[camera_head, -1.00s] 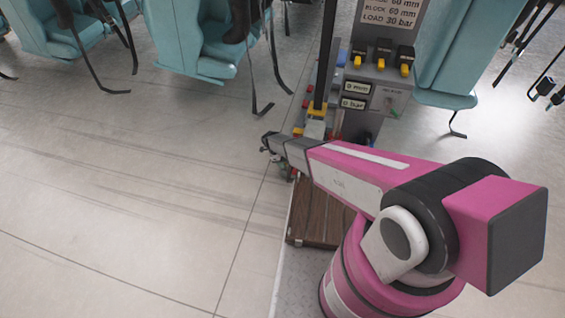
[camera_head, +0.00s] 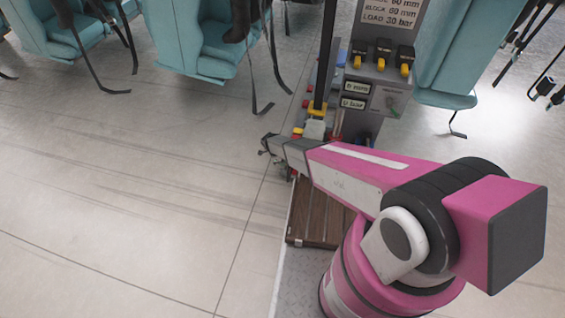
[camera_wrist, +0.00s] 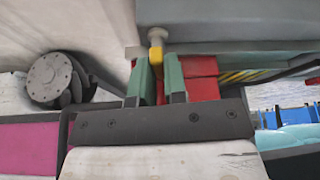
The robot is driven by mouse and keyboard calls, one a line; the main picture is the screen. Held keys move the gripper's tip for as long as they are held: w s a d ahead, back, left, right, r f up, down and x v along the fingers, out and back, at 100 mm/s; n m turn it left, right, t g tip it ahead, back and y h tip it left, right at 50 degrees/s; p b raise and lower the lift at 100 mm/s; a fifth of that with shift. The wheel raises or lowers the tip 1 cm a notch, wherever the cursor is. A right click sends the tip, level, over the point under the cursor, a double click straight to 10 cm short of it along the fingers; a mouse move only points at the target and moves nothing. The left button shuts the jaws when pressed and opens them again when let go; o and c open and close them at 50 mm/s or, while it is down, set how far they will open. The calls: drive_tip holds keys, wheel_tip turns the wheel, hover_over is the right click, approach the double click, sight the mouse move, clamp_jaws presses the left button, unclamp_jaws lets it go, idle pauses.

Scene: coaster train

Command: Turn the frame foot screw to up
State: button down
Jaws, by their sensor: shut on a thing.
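In the wrist view my gripper (camera_wrist: 159,66) shows two green fingers pointing up under a grey frame edge (camera_wrist: 225,20). The fingers are closed on a thin part between them. A small pale fitting with a yellow lower end (camera_wrist: 156,56), which looks like the frame foot screw, hangs from the grey edge right at the fingertips. How much of it lies between the fingers is hidden, and I cannot read which way it is turned. In the head view my wrist hides the fingers and the screw.
A grey panel (camera_head: 372,75) with yellow-tipped levers and readouts stands behind my arm. Red blocks (camera_wrist: 202,82) sit just right of the fingers. A round grey flanged part (camera_wrist: 52,78) is at left. Teal seats (camera_head: 200,40) hang behind. The left floor (camera_head: 110,190) is clear.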

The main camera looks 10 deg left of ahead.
drive_tip(key=n+t, duration=0.1)
drive_tip(key=n, duration=0.1)
drive_tip(key=n+t, duration=0.1)
drive_tip(key=n, duration=0.2)
drive_tip(key=shift+s+d+y, duration=0.1)
drive_tip(key=shift+s+y, duration=0.1)
drive_tip(key=shift+y, duration=0.2)
drive_tip(key=shift+n, duration=0.4)
drive_tip(key=c, duration=1.2)
unclamp_jaws()
drive_tip(key=shift+o, duration=0.2)
drive_tip(key=shift+r, duration=0.1)
drive_tip(key=v, duration=1)
drive_tip(key=shift+r, duration=0.35)
